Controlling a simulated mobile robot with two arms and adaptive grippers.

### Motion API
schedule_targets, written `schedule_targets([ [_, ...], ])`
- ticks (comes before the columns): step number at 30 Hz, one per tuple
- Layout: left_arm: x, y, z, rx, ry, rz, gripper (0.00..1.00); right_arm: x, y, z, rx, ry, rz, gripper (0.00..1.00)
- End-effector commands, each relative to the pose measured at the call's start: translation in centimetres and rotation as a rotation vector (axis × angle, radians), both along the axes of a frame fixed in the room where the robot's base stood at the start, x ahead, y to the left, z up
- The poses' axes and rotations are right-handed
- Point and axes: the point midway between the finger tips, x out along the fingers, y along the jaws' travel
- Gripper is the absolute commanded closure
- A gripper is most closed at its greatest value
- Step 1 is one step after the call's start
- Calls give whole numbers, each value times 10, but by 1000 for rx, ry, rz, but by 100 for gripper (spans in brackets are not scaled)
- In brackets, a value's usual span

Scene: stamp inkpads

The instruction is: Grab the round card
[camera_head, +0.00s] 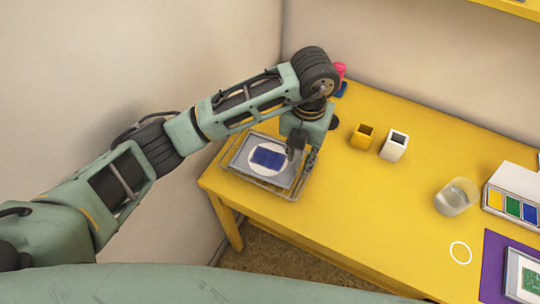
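The round card (254,169) is white with a dark blue rectangular patch. It lies on a grey tray (239,162) at the left end of the yellow table. My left gripper (300,157) points down over the right part of the tray, just to the right of the card. Its fingers are small and partly merge with the tray's edge, so I cannot tell whether they are open or touch anything. My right gripper is not in view.
The yellow table (340,209) has clear room in its middle. A yellow cup (361,138) and a white cup (394,146) stand behind. A clear glass (455,197), a white ring (460,252), inkpads (512,207) and a purple mat (491,268) are at right.

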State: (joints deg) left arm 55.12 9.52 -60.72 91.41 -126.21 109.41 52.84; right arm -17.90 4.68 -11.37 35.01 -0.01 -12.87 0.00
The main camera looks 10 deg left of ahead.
Motion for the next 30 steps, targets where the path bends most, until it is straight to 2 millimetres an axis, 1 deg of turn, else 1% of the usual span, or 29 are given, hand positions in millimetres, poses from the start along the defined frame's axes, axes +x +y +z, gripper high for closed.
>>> schedule_targets([
  [1, -1, 2, -7, 3, 7, 2, 73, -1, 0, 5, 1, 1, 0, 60],
  [3, 0, 3, -18, 2, 7, 2, 73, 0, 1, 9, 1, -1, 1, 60],
  [7, 1, 3, -35, 1, 4, 1, 73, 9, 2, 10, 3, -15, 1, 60],
  [12, 1, 3, -41, -1, 1, 0, 73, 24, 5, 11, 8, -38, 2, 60],
  [16, 1, 3, -41, -1, 1, 0, 73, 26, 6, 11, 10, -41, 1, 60],
  [17, 1, 3, -41, -1, 1, 0, 75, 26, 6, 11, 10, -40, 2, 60],
  [25, 1, 3, -41, -1, 1, 0, 99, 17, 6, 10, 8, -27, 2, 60],
  [30, 1, 3, -41, -1, 1, 0, 100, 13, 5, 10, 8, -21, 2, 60],
])
